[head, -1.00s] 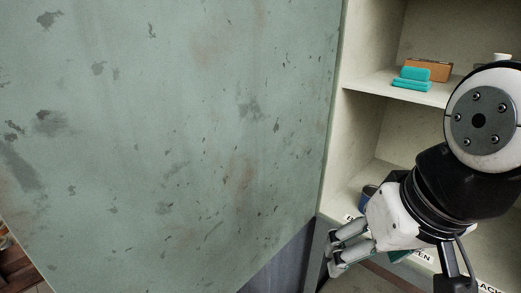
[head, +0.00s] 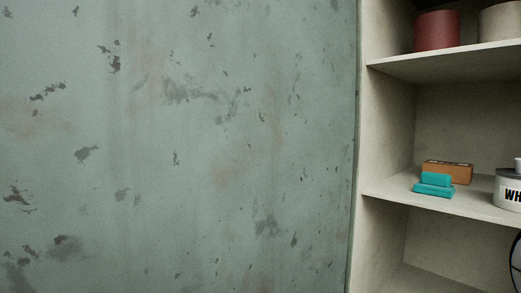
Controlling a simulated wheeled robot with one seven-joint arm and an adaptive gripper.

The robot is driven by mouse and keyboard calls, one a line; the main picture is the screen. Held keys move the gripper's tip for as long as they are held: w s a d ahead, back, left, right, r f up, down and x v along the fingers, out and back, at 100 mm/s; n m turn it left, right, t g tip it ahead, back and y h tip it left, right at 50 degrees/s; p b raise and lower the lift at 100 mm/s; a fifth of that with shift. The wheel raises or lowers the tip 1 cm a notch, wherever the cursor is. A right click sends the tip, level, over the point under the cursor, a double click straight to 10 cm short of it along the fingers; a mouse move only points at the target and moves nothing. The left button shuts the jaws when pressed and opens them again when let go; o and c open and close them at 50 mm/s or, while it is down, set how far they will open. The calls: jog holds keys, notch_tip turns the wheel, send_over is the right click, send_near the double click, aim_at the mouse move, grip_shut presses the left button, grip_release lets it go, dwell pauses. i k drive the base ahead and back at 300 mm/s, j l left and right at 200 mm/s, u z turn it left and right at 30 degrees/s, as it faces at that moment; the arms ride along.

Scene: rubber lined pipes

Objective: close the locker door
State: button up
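The locker door (head: 180,150) is a large green-grey panel with dark scuffs and rusty patches. It stands open and fills the left two thirds of the head view. Its right edge runs beside the front edge of the pale locker (head: 386,140), whose shelves are exposed on the right. My gripper is out of the frame. Only a small dark and white piece of what looks like my arm shows at the lower right edge. The door's free edge is out of view.
The middle shelf (head: 385,188) holds teal blocks (head: 434,185), a brown box (head: 448,171) and a white lettered container (head: 508,188). A red-brown pot (head: 437,31) and a beige pot (head: 500,22) stand on the upper shelf (head: 450,62). The floor is out of view.

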aim_at(147, 145)
jog(key=j+z, duration=0.5)
jog(key=z, duration=0.2)
jog(key=k+j+z, duration=0.15)
jog(key=z, duration=0.2)
jog(key=k+j+z, duration=0.2)
jog(key=k+j, duration=0.25)
jog(key=j, duration=0.35)
jog(key=k+j+z, duration=0.2)
jog(key=k+j, duration=0.25)
jog(key=j, duration=0.3)
jog(key=k+j+z, duration=0.2)
jog(key=k+j, duration=0.85)
jog(key=j, duration=0.25)
jog(key=i+j+u, duration=0.15)
jog(key=u, duration=0.4)
